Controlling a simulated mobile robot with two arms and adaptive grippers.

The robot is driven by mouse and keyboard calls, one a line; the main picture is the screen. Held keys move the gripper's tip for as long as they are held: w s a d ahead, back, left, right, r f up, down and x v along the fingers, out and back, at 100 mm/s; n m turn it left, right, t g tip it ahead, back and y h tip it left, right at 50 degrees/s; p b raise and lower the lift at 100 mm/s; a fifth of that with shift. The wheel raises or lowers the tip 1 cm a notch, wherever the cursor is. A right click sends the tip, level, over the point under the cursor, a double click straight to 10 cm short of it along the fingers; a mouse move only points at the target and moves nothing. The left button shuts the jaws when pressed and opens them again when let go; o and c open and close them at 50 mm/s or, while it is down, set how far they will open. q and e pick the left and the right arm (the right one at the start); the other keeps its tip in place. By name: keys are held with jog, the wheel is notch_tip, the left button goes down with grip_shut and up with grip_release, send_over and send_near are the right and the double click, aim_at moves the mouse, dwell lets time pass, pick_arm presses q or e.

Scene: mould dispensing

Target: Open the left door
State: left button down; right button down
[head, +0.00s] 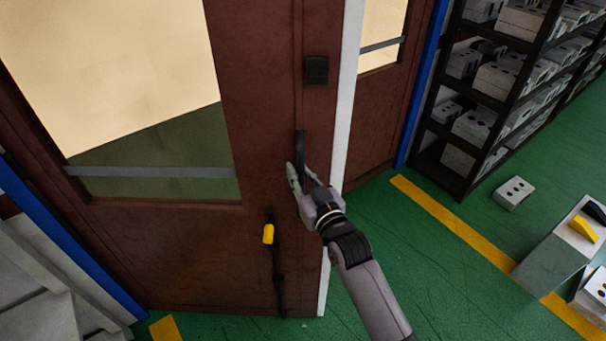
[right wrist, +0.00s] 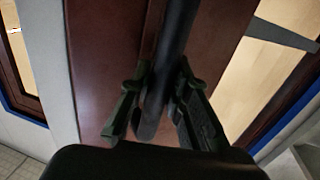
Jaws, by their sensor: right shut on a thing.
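The left door (head: 260,110) is a brown panel with a large window. Its pale edge (head: 343,110) shows in the head view, in front of the brown right door (head: 385,100), so it looks ajar. A black vertical handle (head: 299,143) is on the left door near that edge. My right gripper (head: 300,178) is shut on the lower part of the handle. In the right wrist view, the dark handle bar (right wrist: 172,50) runs between the two fingers of the gripper (right wrist: 156,100). My left gripper is not in view.
A black bolt rod (head: 278,265) with a yellow knob (head: 268,234) is low on the left door. A shelf rack (head: 470,125) with grey blocks stands at right. A loose block (head: 513,193) and a grey box (head: 558,250) are on the green floor (head: 440,270).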

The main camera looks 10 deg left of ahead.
jog(key=shift+s+d+r, duration=0.1)
jog(key=shift+s+r, duration=0.05)
jog(key=shift+s, duration=0.3)
jog(key=c, duration=1.5)
grip_release()
jog(key=v, duration=1.2)
